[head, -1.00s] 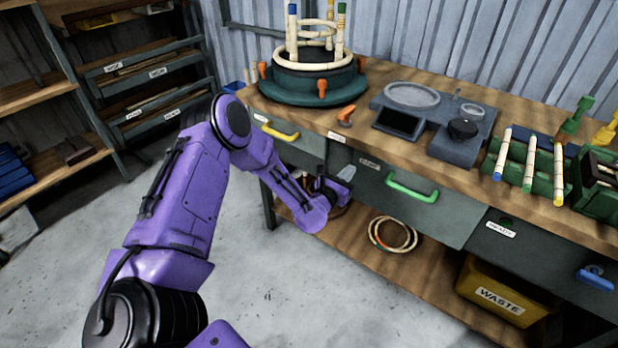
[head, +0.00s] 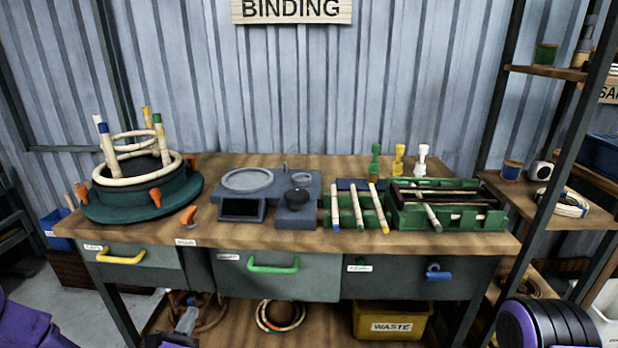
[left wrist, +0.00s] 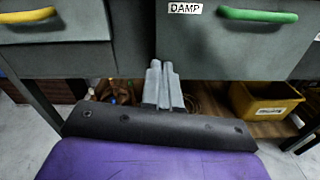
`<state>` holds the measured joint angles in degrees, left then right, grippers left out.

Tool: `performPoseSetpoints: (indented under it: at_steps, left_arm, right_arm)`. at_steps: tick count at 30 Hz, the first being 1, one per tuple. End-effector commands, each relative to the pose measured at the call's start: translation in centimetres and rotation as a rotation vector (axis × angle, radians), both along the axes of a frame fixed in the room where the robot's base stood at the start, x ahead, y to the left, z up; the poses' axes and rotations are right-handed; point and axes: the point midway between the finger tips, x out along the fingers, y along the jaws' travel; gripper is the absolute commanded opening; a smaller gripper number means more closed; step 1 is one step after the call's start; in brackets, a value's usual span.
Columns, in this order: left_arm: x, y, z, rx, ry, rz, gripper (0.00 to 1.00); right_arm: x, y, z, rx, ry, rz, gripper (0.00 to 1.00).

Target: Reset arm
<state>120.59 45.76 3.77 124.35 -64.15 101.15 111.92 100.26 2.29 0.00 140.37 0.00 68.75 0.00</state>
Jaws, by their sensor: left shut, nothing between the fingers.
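My left gripper (head: 187,318) is low in front of the workbench (head: 330,240), below the drawers. In the left wrist view its grey fingers (left wrist: 162,84) are together with nothing between them. They point toward the gap between the yellow-handled drawer (left wrist: 55,35) and the green-handled drawer (left wrist: 235,45). Most of my left arm is out of the head view. Part of my right arm shows at the lower right of the head view; its gripper is not visible.
On the bench stand a teal round jig (head: 145,205) with rattan rings and posts, a grey scale-like station (head: 265,203) and a green rack (head: 448,218) beside rattan sticks. A yellow waste bin (head: 392,325) and a rattan coil (head: 281,318) are underneath. Shelves stand at right.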

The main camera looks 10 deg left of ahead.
Motion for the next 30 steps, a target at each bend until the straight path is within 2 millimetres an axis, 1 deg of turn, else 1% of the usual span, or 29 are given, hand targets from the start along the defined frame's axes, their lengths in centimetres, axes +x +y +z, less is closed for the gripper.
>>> performPoseSetpoints:
  at_steps: [2, 3, 5, 6, 8, 9, 11, 12, 14, 15, 16, 18, 20, 24, 30]
  left_arm:
    - [-0.3, 0.2, -1.2, 0.238, 0.075, 0.006, 0.0]
    - [-0.8, 0.3, -2.2, 0.396, 0.144, 0.005, 0.0]
    - [-1.8, -0.2, -3.9, 0.663, 0.266, -0.04, 0.0]
    - [-3.0, -0.7, -5.2, 0.844, 0.359, -0.096, 0.0]
    - [-5.2, -1.5, -7.2, 1.12, 0.496, -0.224, 0.0]
    - [-7.2, -2.1, -8.5, 1.302, 0.584, -0.339, 0.0]
    - [-11.1, -2.8, -10.3, 1.572, 0.705, -0.56, 0.0]
    - [-14.2, -3.2, -11.2, 1.74, 0.776, -0.742, 0.0]
    - [-19.2, -3.2, -12.0, 1.937, 0.855, -1.017, 0.0]
    - [-22.1, -3.0, -12.1, 2.021, 0.893, -1.17, 0.0]
    - [-24.0, -2.9, -12.0, 2.059, 0.916, -1.262, 0.0]
    - [-27.2, -2.6, -11.6, 2.096, 0.961, -1.384, 0.0]
    - [-28.5, -2.7, -11.4, 2.123, 0.951, -1.443, 0.0]
    - [-29.6, -2.9, -11.7, 2.135, 0.938, -1.49, 0.0]
    - [-29.4, -2.9, -11.9, 2.133, 0.938, -1.484, 0.0]
  right_arm:
    - [0.0, 0.0, 0.0, 0.0, 0.0, 0.0, 0.43]
    - [0.0, 0.0, 0.0, 0.0, 0.0, 0.0, 0.43]
    - [0.0, 0.0, 0.2, 0.0, 0.0, 0.0, 0.43]
    - [0.0, 0.0, 0.7, 0.0, 0.0, 0.0, 0.43]
    - [0.0, 0.0, 1.4, 0.0, 0.0, 0.0, 0.43]
    - [0.0, 0.0, 2.1, 0.0, 0.0, 0.0, 0.43]
    - [0.0, 0.0, 3.2, 0.0, 0.0, 0.0, 0.43]
    - [0.0, 0.0, 4.1, 0.0, 0.0, 0.0, 0.43]
    - [0.0, 0.0, 5.4, 0.0, 0.0, 0.0, 0.43]
    - [0.0, 0.0, 6.2, 0.0, 0.0, 0.0, 0.43]
    - [0.0, 0.0, 6.7, 0.0, 0.0, 0.0, 0.43]
    - [0.0, 0.0, 7.7, 0.0, 0.0, 0.0, 0.43]
    - [0.0, 0.0, 8.1, 0.0, 0.0, 0.0, 0.43]
    - [0.0, 0.0, 8.3, 0.0, 0.0, 0.0, 0.43]
    - [0.0, 0.0, 8.1, 0.0, 0.0, 0.0, 0.43]
